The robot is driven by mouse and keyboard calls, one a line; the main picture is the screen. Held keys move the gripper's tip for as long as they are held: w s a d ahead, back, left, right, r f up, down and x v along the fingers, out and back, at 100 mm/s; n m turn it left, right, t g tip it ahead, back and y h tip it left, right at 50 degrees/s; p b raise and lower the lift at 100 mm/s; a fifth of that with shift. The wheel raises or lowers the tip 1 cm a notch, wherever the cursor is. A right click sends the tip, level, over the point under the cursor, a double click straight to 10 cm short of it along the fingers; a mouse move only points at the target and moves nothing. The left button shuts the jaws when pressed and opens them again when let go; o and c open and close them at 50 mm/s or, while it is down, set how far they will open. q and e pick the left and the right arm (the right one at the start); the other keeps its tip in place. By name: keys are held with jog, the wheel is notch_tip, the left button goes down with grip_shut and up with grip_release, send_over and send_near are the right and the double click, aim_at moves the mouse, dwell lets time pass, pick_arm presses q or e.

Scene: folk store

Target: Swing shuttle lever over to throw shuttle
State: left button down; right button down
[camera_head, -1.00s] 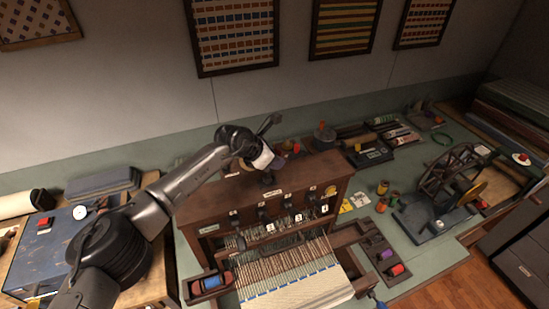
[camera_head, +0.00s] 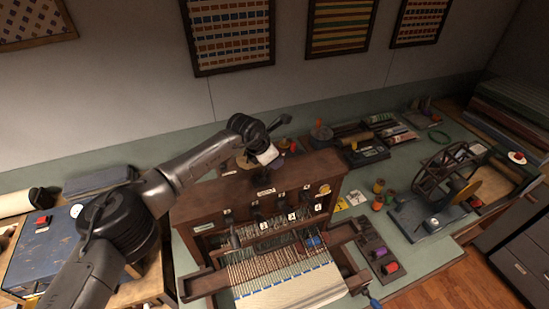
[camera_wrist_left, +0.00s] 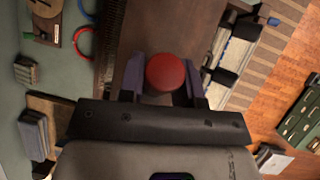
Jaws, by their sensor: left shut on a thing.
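The wooden loom (camera_head: 310,168) stands in the middle of the head view, with a row of small levers on its front and striped cloth (camera_head: 290,290) below. My left gripper (camera_wrist_left: 165,88) is shut on a round red knob (camera_wrist_left: 166,72), which I take for the shuttle lever's knob; its purple fingers flank it. In the head view that hand is above the loom's top left of centre, and its fingertips are hard to make out. The shuttle (camera_head: 313,243), blue with a little red, lies over the threads right of centre. My right gripper is out of view.
A spinning wheel (camera_head: 452,172) and several thread spools (camera_head: 379,187) stand on the green bench right of the loom. A tray with coloured spools (camera_head: 378,253) sits beside the loom's right edge. A blue box (camera_head: 45,250) is at left.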

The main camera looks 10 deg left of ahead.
pick_arm(q)
jog(key=c, duration=0.8)
grip_release()
jog(key=b+v, duration=0.4)
jog(key=v, duration=0.9)
jog(key=shift+r, duration=0.35)
jog(key=shift+s, duration=0.15)
